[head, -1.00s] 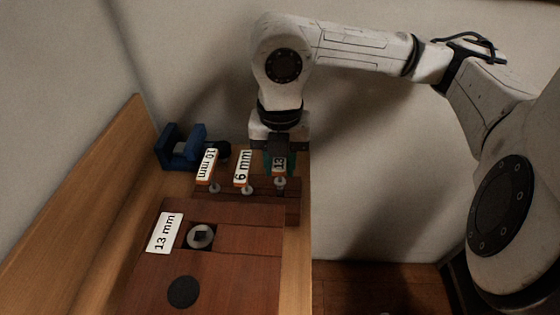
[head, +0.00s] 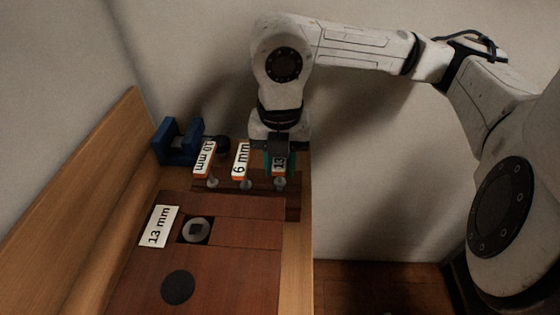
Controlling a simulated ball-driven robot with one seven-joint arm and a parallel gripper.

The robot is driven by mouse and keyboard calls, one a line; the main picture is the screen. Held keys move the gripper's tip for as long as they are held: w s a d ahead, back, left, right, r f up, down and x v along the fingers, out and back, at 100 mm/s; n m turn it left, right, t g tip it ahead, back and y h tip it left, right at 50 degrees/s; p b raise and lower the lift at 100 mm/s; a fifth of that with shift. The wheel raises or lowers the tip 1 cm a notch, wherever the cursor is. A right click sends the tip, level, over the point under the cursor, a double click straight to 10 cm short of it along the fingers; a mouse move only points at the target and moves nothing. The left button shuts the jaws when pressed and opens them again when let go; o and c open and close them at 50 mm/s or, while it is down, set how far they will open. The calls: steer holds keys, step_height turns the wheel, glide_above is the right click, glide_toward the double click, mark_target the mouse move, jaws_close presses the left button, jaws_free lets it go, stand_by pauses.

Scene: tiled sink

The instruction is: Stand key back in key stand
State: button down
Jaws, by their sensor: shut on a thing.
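The key labelled 13 (head: 279,168) has an orange and white handle and a metal shaft, and it is at the right end of the row of keys. My gripper (head: 280,160) points down over it and is shut on its handle. The key looks upright, with its lower end at the dark wooden key stand (head: 262,204); I cannot tell whether it is seated. The 6 mm key (head: 241,162) and the 10 mm key (head: 204,158) stand to its left in the same stand.
A wooden box with a 13 mm label (head: 160,227) and a round metal socket (head: 196,230) lies in front. A blue clamp-like object (head: 178,145) is at the back left. A wooden side board (head: 85,190) runs along the left. The bench's right edge is close to the stand.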

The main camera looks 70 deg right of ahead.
steer(key=shift+f+b, duration=0.85)
steer(key=c, duration=0.8)
jaws_free()
steer(key=shift+r, duration=0.1)
step_height(320, 180, up, 11)
steer(key=shift+f, duration=0.1)
